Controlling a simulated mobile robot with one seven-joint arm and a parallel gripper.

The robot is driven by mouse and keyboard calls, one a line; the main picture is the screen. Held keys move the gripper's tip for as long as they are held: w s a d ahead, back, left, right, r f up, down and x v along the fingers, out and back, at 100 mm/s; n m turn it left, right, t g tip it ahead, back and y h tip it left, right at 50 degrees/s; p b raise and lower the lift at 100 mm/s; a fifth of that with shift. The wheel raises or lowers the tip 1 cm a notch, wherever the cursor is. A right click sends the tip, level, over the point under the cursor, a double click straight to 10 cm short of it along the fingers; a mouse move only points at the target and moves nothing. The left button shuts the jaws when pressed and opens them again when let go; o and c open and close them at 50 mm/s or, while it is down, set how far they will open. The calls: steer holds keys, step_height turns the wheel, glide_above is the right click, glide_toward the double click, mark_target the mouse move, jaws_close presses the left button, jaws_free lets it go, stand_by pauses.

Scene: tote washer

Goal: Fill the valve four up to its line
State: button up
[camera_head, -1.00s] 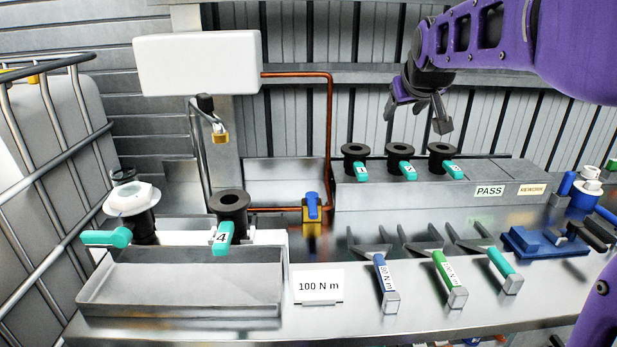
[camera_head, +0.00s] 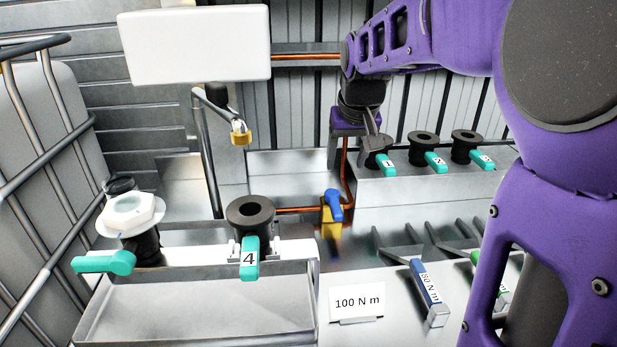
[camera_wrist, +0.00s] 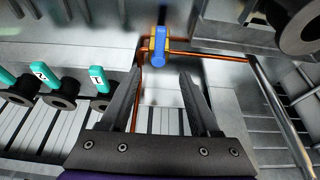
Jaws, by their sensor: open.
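Valve four (camera_head: 250,215) is a black valve body with an open round top and a teal lever (camera_head: 249,262) marked 4. It stands upright behind the grey tray, left of centre in the head view. No fill line can be made out on it. A blue-handled tap (camera_head: 333,203) with a yellow body sits on the copper pipe right of valve four. The same tap shows in the wrist view (camera_wrist: 159,48), beyond my fingertips. My gripper (camera_wrist: 162,80) is open and empty, and in the head view it is above and behind the tap, near valve 1.
Valves 1 (camera_head: 379,160), 2 (camera_head: 425,150) and 3 (camera_head: 468,147) stand on a grey ledge. A white-capped valve (camera_head: 131,215), a grey tray (camera_head: 200,315) and a 100 N m card (camera_head: 357,301) are nearby.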

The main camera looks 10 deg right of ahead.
mark_target(336, 206)
steer(key=b+x, duration=0.1)
steer(key=x, duration=1.6)
steer(key=shift+f+b, duration=0.2)
steer(key=shift+b, duration=0.15)
jaws_close()
stand_by(0.5)
